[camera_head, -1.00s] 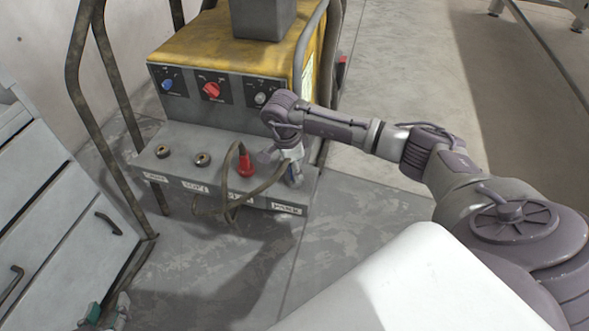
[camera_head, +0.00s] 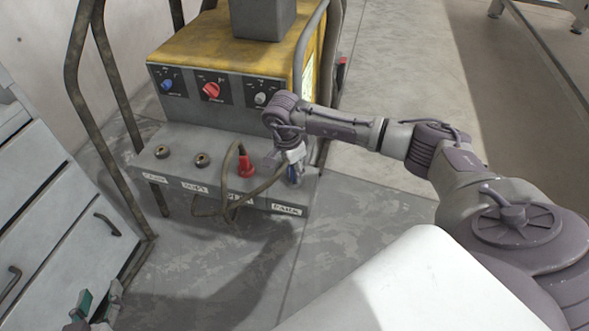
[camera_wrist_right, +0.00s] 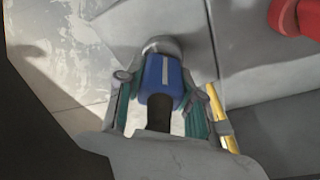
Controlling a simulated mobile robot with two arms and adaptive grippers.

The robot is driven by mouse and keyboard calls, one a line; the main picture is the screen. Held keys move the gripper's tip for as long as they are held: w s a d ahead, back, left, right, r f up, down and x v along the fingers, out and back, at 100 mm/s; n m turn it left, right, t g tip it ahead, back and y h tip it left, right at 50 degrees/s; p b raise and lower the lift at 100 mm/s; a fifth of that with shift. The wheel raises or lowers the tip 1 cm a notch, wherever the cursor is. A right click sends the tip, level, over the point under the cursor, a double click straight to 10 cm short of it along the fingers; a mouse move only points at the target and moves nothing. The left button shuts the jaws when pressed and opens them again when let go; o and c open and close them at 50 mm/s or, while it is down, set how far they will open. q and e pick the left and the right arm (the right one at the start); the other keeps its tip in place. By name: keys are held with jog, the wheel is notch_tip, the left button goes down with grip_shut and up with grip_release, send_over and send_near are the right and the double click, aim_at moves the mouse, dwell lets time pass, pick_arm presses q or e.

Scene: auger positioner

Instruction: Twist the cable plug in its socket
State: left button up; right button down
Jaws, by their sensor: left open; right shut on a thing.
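The blue cable plug (camera_wrist_right: 165,80) has a white stripe and a dark cable end. It sits at a grey round socket (camera_wrist_right: 160,45) at the right end of the machine's front ledge. In the head view the plug (camera_head: 294,174) is partly covered by my right gripper (camera_head: 291,168). In the right wrist view the teal-padded fingers of my right gripper (camera_wrist_right: 162,108) are on both sides of the plug, shut on it. How deep the plug sits is hard to tell. My left gripper (camera_head: 93,306) is open and empty at the bottom left, away from the machine.
A red plug (camera_head: 246,166) with a looping cable (camera_head: 228,190) stands just left of the blue one. Two empty round sockets (camera_head: 202,159) are further left. The yellow machine (camera_head: 190,48) has blue, red and grey knobs. Grey drawers (camera_head: 60,215) stand at the left.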

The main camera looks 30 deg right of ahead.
jog(key=shift+n, duration=0.8)
pick_arm(q)
jog(key=shift+w+d+r+t+h+b, duration=0.15)
jog(key=shift+w+d+r+t, duration=0.1)
jog(key=shift+r+t, duration=0.3)
jog(key=shift+w+d+r+t+h+b, duration=0.15)
jog(key=shift+w+r+t, duration=0.15)
jog(key=shift+r, duration=0.5)
jog(key=shift+w+d+r+t+h+b, duration=0.1)
jog(key=shift+w+d+r+t+b, duration=0.1)
jog(key=shift+r+t, duration=0.35)
pick_arm(e)
jog(key=shift+n+t, duration=0.3)
jog(key=shift+n, duration=0.9)
pick_arm(q)
jog(key=shift+r, duration=0.1)
pick_arm(e)
jog(key=c, duration=0.7)
grip_release()
jog(key=shift+o, duration=0.2)
pick_arm(q)
jog(key=shift+w+a, duration=0.1)
